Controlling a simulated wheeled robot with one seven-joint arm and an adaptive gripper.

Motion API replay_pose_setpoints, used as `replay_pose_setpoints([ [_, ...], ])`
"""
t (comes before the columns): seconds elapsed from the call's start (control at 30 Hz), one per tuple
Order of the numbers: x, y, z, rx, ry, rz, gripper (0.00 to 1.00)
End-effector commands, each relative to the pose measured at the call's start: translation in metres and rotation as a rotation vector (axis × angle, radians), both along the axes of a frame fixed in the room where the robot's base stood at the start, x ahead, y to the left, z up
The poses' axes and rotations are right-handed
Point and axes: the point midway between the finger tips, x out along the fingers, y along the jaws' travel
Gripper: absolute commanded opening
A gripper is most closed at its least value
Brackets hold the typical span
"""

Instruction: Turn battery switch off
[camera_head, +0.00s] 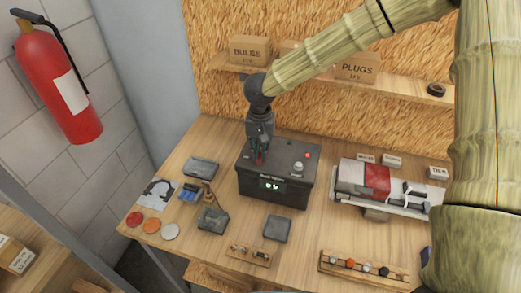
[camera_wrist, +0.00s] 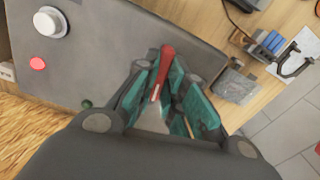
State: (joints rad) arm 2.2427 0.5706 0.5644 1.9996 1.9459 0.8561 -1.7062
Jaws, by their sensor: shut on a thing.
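The black battery box (camera_head: 272,193) stands on the wooden bench, with a small lit display on its front face. Its top also shows in the wrist view (camera_wrist: 100,45). My gripper (camera_head: 258,158) reaches down onto the left part of the box top. In the wrist view, its teal-padded fingers (camera_wrist: 165,95) are closed around a red switch lever (camera_wrist: 167,58). The lever's end sticks out past the fingertips; its base is partly hidden. On the right of the box top are a red light (camera_head: 307,155) and a pale round knob (camera_head: 298,167).
Small grey trays (camera_head: 212,220), coloured discs (camera_head: 152,226) and a small stand lie left of the box. A red-and-white device (camera_head: 365,180) stands to the right, and a wooden rack (camera_head: 365,269) in front. A shelf with cardboard boxes (camera_head: 250,50) is behind.

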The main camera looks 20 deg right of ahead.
Motion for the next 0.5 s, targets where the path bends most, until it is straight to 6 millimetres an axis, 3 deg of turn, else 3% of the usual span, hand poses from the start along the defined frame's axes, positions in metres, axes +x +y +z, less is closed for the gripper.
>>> replay_pose_setpoints([
  [0.3, 0.0004, -0.0007, 0.0019, 0.000, -0.001, 0.079, 0.00],
  [0.5, 0.0007, -0.0002, 0.0005, 0.001, -0.001, 0.257, 0.00],
])
